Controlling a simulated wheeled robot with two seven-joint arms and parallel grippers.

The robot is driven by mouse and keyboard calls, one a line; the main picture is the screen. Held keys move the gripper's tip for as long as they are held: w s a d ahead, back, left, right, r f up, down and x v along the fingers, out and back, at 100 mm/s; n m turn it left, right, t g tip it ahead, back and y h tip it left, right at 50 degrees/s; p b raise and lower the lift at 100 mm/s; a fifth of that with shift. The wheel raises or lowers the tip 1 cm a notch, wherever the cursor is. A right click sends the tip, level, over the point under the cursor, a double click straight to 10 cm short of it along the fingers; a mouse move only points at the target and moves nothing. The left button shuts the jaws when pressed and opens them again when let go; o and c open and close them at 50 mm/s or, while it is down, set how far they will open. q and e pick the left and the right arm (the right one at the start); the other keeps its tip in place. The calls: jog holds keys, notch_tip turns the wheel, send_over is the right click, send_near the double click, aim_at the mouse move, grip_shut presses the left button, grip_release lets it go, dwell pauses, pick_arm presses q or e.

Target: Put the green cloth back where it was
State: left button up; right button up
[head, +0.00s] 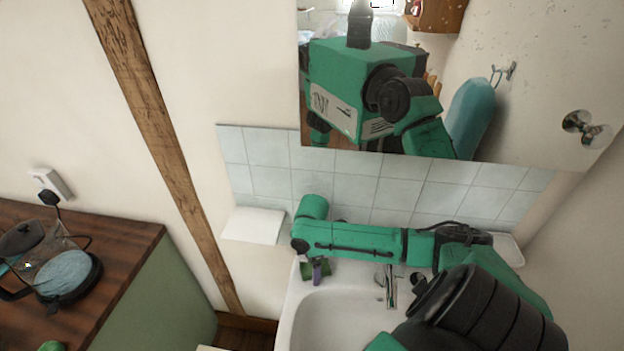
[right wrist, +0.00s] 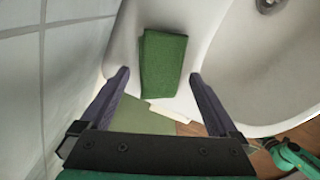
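The green cloth (right wrist: 163,62) is folded into a small rectangle and lies on the white rim of the washbasin (right wrist: 207,50). In the head view the cloth (head: 307,271) shows dark green at the basin's back left corner, partly covered by a finger. My right gripper (head: 317,272) points down over that corner. In the right wrist view my right gripper (right wrist: 158,76) is open, with one finger on each side of the cloth in the picture and gaps at both sides. Whether the fingertips are down at cloth height I cannot tell.
A tiled wall (head: 330,184) and a mirror (head: 520,90) stand close behind the basin. A tap (head: 391,288) rises at its back edge. A white shelf (head: 254,225) is left of the basin. A wooden counter (head: 125,245) with a glass jug stands further left.

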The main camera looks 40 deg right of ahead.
notch_tip(320, 180, up, 12)
jog(key=shift+b, duration=0.3)
dwell(0.7)
